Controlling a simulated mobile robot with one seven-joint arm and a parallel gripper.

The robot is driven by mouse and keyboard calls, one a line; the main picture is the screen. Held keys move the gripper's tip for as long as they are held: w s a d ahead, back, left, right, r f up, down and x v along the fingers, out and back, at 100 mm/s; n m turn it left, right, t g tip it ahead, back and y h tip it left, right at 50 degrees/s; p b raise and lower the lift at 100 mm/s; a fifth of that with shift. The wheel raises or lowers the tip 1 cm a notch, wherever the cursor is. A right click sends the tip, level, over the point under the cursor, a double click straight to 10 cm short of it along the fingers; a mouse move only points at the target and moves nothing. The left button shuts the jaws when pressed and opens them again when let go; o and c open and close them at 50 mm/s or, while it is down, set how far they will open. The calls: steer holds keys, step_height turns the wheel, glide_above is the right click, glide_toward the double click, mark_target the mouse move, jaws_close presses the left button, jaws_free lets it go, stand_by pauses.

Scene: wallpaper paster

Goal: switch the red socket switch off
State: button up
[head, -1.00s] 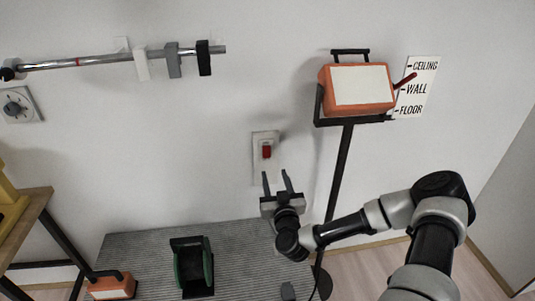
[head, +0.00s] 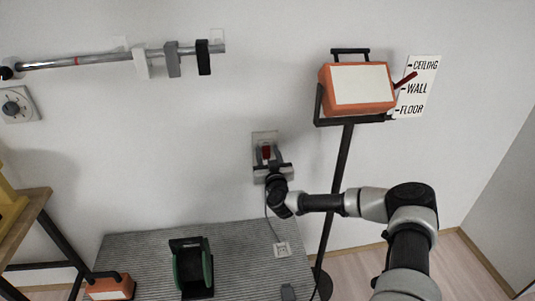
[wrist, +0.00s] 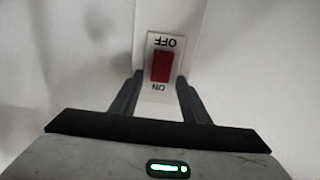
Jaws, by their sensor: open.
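The red socket switch (head: 266,152) is on a white plate on the wall, in the middle of the head view. My gripper (head: 268,160) is right in front of the plate, just below the rocker in the head view. In the wrist view its two fingers (wrist: 157,82) are apart, one on either side of the plate's lower part. Nothing is held between them. I cannot tell whether they touch the wall.
An orange lamp (head: 358,88) on a black stand is right of the switch, its pole near my arm. A metal rail (head: 100,60) with sliding blocks is at upper left. A ribbed grey surface (head: 140,262) with a green reel (head: 191,268) lies below.

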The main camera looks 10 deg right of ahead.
steer(key=c, duration=1.1)
steer(key=shift+o, duration=0.2)
steer(key=b, duration=0.1)
steer(key=f+b, duration=0.1)
steer(key=shift+s+a+f+b, duration=0.15)
steer(key=shift+a+b, duration=0.15)
steer(key=shift+b, duration=0.05)
steer(key=shift+f+t+b, duration=0.1)
steer(key=shift+t+b, duration=0.2)
steer(key=shift+b, duration=0.4)
steer(key=t+b, duration=0.1)
steer(key=b, duration=0.2)
steer(key=t+b, duration=0.1)
steer(key=b, duration=0.2)
steer(key=shift+s+d+f, duration=0.1)
steer(key=shift+d+f, duration=0.1)
steer(key=shift+f, duration=0.05)
steer(key=shift+r+t+b, duration=0.3)
steer(key=shift+b, duration=0.55)
